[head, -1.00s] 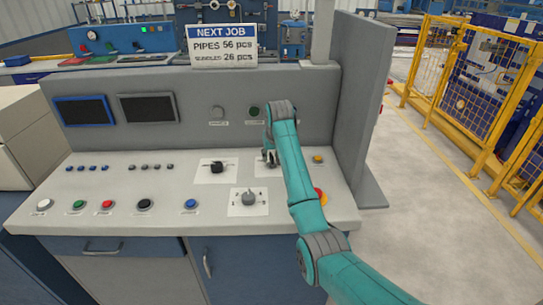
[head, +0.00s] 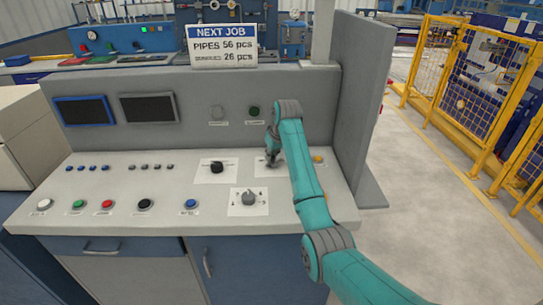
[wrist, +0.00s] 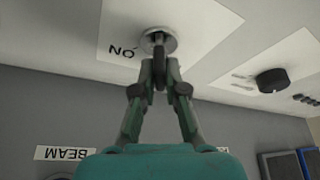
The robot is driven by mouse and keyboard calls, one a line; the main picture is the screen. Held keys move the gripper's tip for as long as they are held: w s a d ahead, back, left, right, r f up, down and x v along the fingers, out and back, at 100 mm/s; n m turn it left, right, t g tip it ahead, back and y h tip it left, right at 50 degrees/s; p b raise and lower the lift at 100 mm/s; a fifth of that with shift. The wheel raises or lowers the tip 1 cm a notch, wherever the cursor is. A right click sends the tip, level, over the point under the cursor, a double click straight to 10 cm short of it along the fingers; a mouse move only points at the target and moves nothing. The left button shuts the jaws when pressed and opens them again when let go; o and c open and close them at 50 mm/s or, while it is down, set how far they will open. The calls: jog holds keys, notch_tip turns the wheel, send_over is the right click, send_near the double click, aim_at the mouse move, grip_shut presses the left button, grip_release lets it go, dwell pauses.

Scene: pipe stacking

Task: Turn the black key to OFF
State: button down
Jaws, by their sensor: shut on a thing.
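The black key (wrist: 159,78) stands in a round silver lock (wrist: 160,42) on a white plate, seen upside down in the wrist view. The word ON is printed on the plate beside the lock. Any OFF mark is out of sight, so I cannot tell the key's exact setting. My gripper (wrist: 159,66) is shut on the key, with its two fingers meeting around it at the lock. In the head view my gripper (head: 272,160) is low over the right part of the panel and hides the key and most of its plate.
A black rotary knob (head: 217,167) on a white plate is left of my gripper. A grey selector (head: 249,198) is in front. A yellow button (head: 318,159) is close on the right. An upright back panel (head: 190,115) rises behind. Several push buttons line the front left.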

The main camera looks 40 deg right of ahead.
jog(key=shift+n+y, duration=0.6)
jog(key=shift+n, duration=1)
jog(key=c, duration=1.2)
grip_release()
jog(key=shift+r, duration=0.1)
jog(key=v, duration=1.1)
jog(key=shift+s+d+r, duration=0.1)
jog(key=shift+s+r, duration=0.05)
jog(key=shift+r, duration=0.2)
